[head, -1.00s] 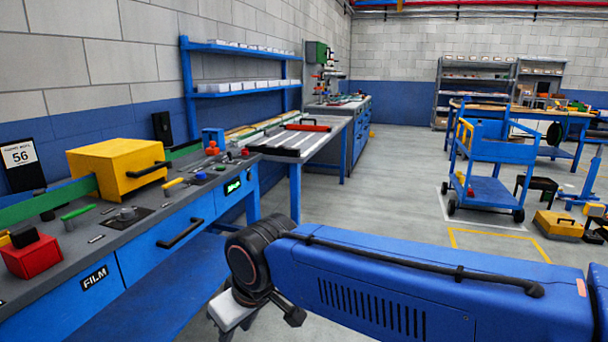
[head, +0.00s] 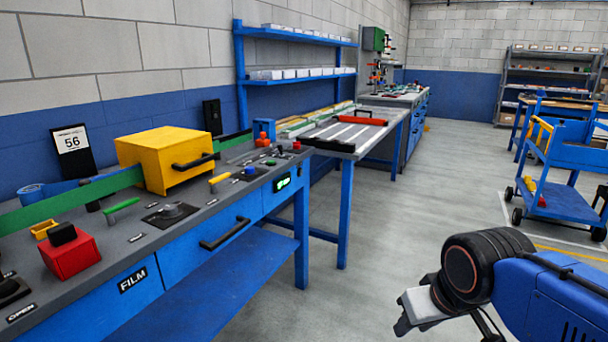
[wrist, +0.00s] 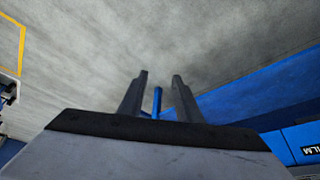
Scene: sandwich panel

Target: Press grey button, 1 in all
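The blue bench (head: 85,276) with a dark grey top runs along the left wall in the head view. On it a round grey knob or button (head: 172,211) sits on a dark plate, in front of the yellow box; I cannot tell which kind it is. Small blue (head: 250,170), green (head: 271,162) and red (head: 296,145) controls lie further right on the bench top. My gripper (head: 415,315) is low at the right, over the floor and well away from the bench. The wrist view shows its two fingers (wrist: 160,76) apart, with nothing held between them.
A yellow box (head: 165,160), a red block (head: 70,256) and a green handle (head: 122,205) stand on the bench. A roller table (head: 340,148) stands beyond it. A blue cart (head: 565,200) is at the right. The grey floor (head: 390,225) between is clear.

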